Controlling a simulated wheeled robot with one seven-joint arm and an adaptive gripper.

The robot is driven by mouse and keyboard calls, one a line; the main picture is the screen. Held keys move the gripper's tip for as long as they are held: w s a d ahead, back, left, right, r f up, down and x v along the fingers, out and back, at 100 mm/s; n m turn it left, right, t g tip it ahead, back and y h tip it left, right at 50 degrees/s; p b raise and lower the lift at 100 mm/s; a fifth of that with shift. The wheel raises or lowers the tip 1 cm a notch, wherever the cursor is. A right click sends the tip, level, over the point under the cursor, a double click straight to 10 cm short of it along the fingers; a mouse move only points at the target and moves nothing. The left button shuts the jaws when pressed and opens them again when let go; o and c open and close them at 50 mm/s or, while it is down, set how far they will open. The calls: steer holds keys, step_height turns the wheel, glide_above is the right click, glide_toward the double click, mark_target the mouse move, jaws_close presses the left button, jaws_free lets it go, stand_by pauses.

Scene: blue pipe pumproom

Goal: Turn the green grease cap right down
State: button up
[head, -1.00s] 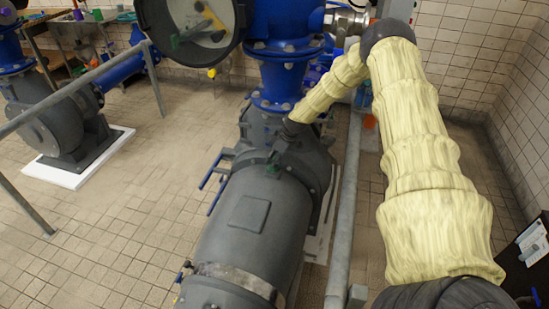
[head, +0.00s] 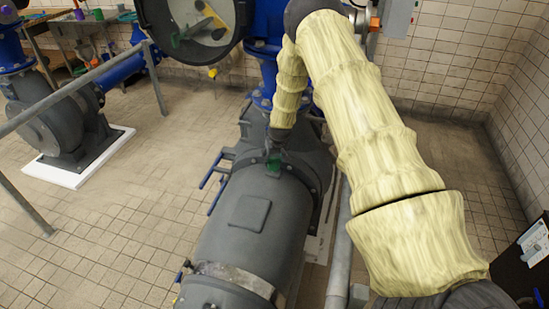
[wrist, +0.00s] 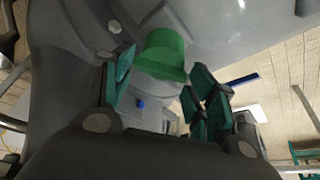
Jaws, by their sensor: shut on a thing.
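The green grease cap (wrist: 164,55) sits on the grey pump housing (wrist: 225,30) in the wrist view. My gripper (wrist: 161,78) has one teal-padded finger on each side of the cap and is shut on it. In the head view my gripper (head: 275,150) is at the top of the grey pump body (head: 240,245), just behind its flange. A small patch of green shows there at the fingertips. The cap's lower edge and the seat below it are not clear to see.
A blue vertical pipe (head: 268,70) rises behind my gripper. A grey rail (head: 338,270) runs along the right of the pump. The tiled floor at left is mostly clear.

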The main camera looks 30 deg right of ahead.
steer(key=m, duration=0.1)
steer(key=m+h, duration=0.1)
steer(key=m, duration=0.1)
steer(key=m+g+b, duration=0.1)
steer(key=m, duration=0.1)
steer(key=shift+s+a+f+h, duration=0.15)
steer(key=shift+f+h, duration=0.1)
steer(key=shift+h, duration=0.15)
steer(key=shift+w+a+m+g+h+b, duration=0.1)
steer(key=shift+m+g+h+b, duration=0.3)
steer(key=shift+m, duration=0.85)
steer(key=shift+w+a+m+g+h+b, duration=0.1)
steer(key=shift+m+g+b, duration=0.55)
steer(key=shift+m, duration=0.6)
steer(key=o, duration=1)
steer(key=shift+w+r, duration=0.1)
steer(key=shift+r, duration=0.15)
steer(key=shift+r, duration=0.2)
steer(key=v, duration=1.1)
steer(key=shift+a+r, duration=0.1)
steer(key=shift+a, duration=0.05)
